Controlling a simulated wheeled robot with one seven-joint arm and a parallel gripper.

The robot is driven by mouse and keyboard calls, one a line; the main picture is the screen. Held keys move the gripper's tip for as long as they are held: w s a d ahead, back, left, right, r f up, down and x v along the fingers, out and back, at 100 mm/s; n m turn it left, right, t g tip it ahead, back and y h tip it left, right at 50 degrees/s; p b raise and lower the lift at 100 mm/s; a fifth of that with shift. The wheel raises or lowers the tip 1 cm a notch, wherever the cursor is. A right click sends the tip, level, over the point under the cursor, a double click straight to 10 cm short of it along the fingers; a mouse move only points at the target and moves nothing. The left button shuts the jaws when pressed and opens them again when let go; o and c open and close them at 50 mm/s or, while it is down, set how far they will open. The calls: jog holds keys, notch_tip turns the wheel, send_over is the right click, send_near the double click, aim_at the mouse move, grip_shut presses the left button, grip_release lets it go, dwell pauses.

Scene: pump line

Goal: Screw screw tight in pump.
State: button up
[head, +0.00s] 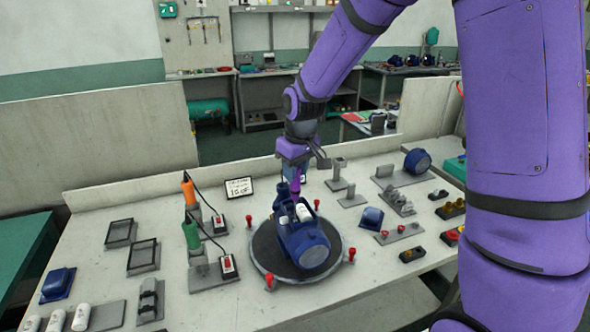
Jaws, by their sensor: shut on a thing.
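The blue pump (305,243) lies on a round dark turntable (262,258) in the middle of the bench. White parts show on top of the pump. My gripper (295,163) is above the back part of the pump, pointing down. It is shut on a slim purple tool (295,183), whose lower end is at or just above the pump. Whether it touches a screw I cannot tell; the screw is too small or hidden.
Several red knobs (269,281) ring the turntable. Orange (188,191) and green (191,234) corded tools stand on the left. A small sign (239,188) stands behind.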

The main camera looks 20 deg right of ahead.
jog(key=n, duration=0.4)
jog(key=shift+n+y, duration=0.3)
jog(key=shift+f, duration=0.4)
dwell(0.7)
jog(key=m, duration=0.4)
jog(key=shift+m, duration=0.3)
dwell(0.3)
jog(key=m+h, duration=0.1)
jog(key=m, duration=0.3)
jog(key=shift+m, duration=0.3)
